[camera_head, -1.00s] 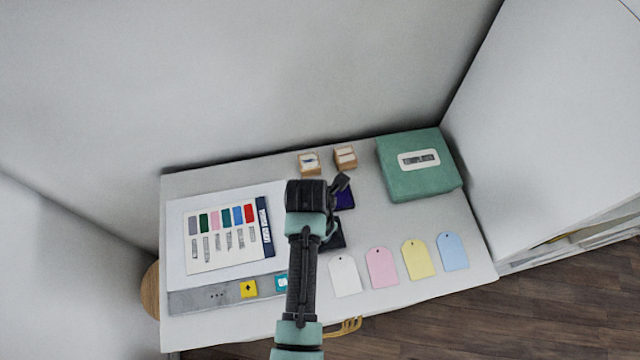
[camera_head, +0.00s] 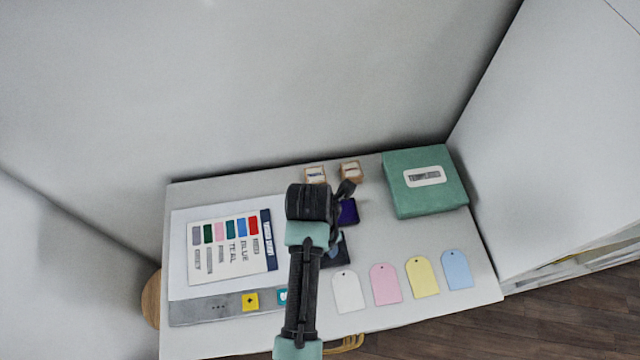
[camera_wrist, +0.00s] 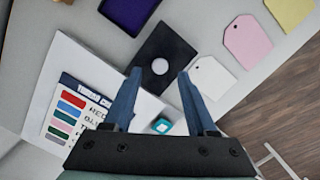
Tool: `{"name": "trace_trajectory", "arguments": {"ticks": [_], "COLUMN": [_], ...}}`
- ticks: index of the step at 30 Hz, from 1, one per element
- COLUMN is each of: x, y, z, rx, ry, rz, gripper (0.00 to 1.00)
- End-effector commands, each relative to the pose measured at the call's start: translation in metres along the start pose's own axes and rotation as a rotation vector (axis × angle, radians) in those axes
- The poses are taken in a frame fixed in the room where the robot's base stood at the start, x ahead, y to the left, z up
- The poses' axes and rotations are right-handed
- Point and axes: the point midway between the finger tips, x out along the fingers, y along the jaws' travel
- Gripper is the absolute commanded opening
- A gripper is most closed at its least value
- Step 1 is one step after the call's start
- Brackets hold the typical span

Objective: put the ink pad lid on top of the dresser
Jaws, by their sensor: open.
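The ink pad lid appears to be the dark square (camera_wrist: 178,50) with a pale round spot, lying flat on a white work surface. In the head view the lid (camera_head: 340,252) is partly hidden by my arm. The purple ink pad (camera_wrist: 122,10) lies beside it, also visible in the head view (camera_head: 349,212). My gripper (camera_wrist: 159,74) is open and empty, its blue fingers spread above the lid's near edge; the head view hides the fingertips. A tall white unit (camera_head: 560,150) stands at the right; I cannot tell whether it is the dresser.
Several tags, including a white one (camera_head: 348,292), lie right of the lid. A green box (camera_head: 425,198) and two wooden stamps (camera_head: 315,174) are at the back. A colour chart (camera_head: 232,247) lies on white paper at left. A small teal block (camera_wrist: 161,126) shows between my fingers.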

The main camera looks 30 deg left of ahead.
Motion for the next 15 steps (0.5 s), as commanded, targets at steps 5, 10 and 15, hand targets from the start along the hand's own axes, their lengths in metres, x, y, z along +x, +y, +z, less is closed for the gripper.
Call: {"name": "trace_trajectory", "arguments": {"ticks": [5, 10, 15], "x": [-0.039, -0.067, -0.081], "y": [0.001, 0.001, 0.001], "z": [0.001, 0.001, 0.000], "rx": [-0.001, -0.002, -0.001], "ry": [-0.005, -0.004, -0.001], "rz": [0.004, 0.003, 0.001], "gripper": [0.57, 0.57, 0.57]}}
